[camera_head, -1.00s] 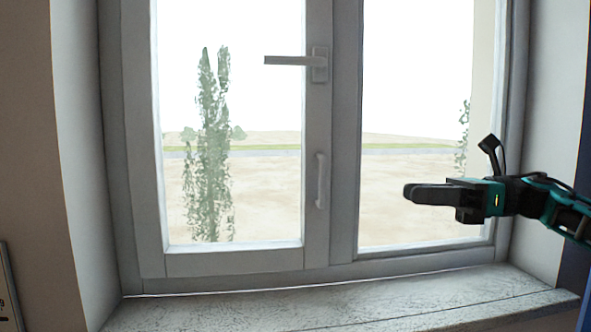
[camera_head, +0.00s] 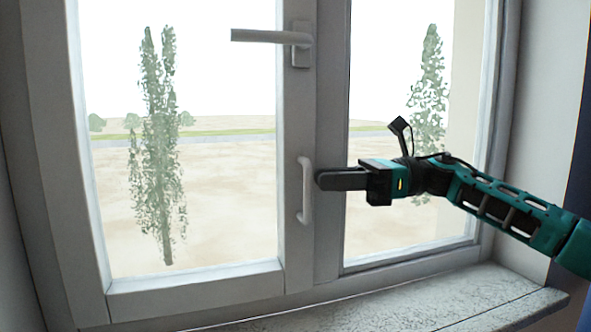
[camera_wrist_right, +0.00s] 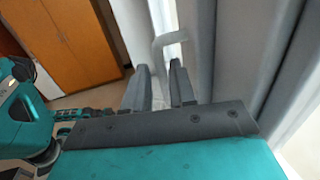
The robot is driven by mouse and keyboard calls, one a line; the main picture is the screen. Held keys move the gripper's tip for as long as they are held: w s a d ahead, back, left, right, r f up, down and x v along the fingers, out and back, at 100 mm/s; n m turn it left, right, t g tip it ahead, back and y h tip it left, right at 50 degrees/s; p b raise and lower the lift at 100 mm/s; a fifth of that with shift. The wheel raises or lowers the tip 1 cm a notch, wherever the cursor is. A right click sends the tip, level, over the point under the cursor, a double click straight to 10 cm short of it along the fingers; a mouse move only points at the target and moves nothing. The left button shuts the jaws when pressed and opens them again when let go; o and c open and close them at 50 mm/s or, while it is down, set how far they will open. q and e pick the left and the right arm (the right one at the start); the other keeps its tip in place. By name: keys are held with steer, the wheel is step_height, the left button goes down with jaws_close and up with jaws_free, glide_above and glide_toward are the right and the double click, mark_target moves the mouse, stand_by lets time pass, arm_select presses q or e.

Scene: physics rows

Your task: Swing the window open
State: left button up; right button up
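The window's left sash (camera_head: 195,292) sits in its frame, with no clear gap visible. Its lever handle (camera_head: 270,37) points left, level, from a plate on the sash's right edge. Below it is a pale vertical pull handle (camera_head: 304,190). My right gripper (camera_head: 322,180) is just right of the pull handle in the head view, pointing left at it. In the right wrist view, the right gripper (camera_wrist_right: 160,80) has its two dark fingers apart, and the pull handle (camera_wrist_right: 168,38) shows by the fingertips. Whether they touch cannot be told. My left gripper is not in view.
A speckled sill (camera_head: 400,310) runs below the window. The right pane (camera_head: 390,100) is behind my right arm, and the white side wall (camera_head: 545,130) is close to it. A brown wooden cabinet (camera_wrist_right: 70,40) shows in the right wrist view.

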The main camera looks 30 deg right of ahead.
steer(key=p+x, duration=0.1)
steer(key=x, duration=0.5)
steer(key=shift+p, duration=0.3)
steer(key=shift+w, duration=0.1)
steer(key=shift+c, duration=0.2)
steer(key=shift+c, duration=0.7)
jaws_close()
